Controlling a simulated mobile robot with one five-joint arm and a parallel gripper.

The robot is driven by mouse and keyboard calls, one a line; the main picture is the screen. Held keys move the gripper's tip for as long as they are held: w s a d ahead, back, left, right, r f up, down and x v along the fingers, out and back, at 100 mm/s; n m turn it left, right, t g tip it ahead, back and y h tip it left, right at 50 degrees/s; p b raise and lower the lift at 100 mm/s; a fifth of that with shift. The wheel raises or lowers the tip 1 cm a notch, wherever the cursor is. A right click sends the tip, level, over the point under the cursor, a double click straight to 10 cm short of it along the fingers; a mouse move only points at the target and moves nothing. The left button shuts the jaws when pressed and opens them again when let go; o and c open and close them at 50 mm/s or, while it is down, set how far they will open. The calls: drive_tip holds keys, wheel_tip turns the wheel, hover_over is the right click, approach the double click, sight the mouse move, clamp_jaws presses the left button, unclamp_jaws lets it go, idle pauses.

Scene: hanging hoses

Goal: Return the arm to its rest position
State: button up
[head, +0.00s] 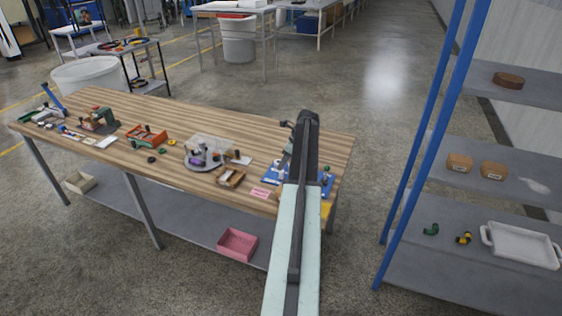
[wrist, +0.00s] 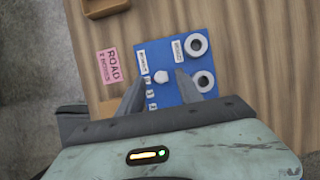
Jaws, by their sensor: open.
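My gripper (wrist: 157,100) is open in the wrist view, its two dark fingers spread above a blue board (wrist: 178,60) on the wooden table. A white round knob (wrist: 161,76) on the board shows between the fingers, and I cannot tell whether they touch it. Nothing is held. In the head view my arm (head: 294,220) reaches forward over the right end of the table, and it hides part of the blue board (head: 327,180). The fingertips are hard to make out in the head view.
The wooden table (head: 180,120) carries several small items, including a clear-covered round device (head: 205,153) and an orange crate (head: 146,136). A pink label (wrist: 113,66) lies beside the board. A blue-posted shelf (head: 500,235) stands to the right, with bare floor (head: 370,130) between.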

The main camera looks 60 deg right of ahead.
drive_tip(key=shift+p+v, duration=0.3)
drive_tip(key=shift+v, duration=0.7)
